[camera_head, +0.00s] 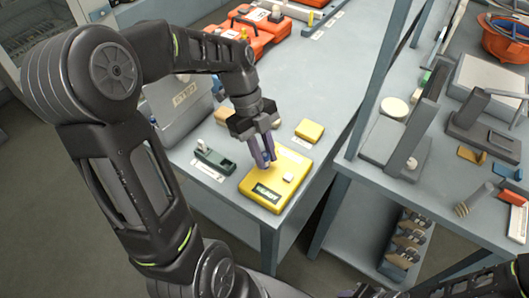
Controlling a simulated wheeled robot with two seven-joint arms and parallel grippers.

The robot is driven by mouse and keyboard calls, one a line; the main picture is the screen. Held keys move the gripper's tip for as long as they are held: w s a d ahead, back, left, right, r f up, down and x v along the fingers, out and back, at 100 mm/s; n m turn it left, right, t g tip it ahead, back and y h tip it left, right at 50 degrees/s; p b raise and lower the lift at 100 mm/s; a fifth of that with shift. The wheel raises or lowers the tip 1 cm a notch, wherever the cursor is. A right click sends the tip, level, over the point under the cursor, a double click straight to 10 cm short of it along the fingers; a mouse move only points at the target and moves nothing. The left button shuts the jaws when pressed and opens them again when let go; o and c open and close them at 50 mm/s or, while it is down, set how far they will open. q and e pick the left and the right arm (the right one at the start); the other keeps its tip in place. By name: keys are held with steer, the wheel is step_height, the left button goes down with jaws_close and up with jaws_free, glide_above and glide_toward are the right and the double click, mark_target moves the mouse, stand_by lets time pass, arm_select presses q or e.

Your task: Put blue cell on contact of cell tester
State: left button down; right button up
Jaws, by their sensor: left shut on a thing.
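My left gripper (259,142) reaches down from the upper left and is shut on the blue cell (263,153), which looks blue-purple and points downward, close to upright. The yellow cell tester (259,192) lies on the grey bench below it, with a dark display near its front edge and a small pale block on its right side. The cell's lower end is over the tester's upper left part. I cannot tell whether it touches. The contact under the cell is hidden. My right gripper does not show.
A dark green holder (214,161) with a pale upright piece stands left of the tester. A small yellow box (309,130) sits behind it. Orange cases (239,48) stand at the back. A second bench (444,212) with grey fixtures is on the right, past a gap.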

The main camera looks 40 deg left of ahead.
arm_select(q)
steer(key=c, duration=1.7)
jaws_free()
steer(key=shift+f, duration=0.2)
steer(key=o, duration=0.5)
steer(key=shift+r, duration=0.1)
steer(key=shift+c, duration=0.2)
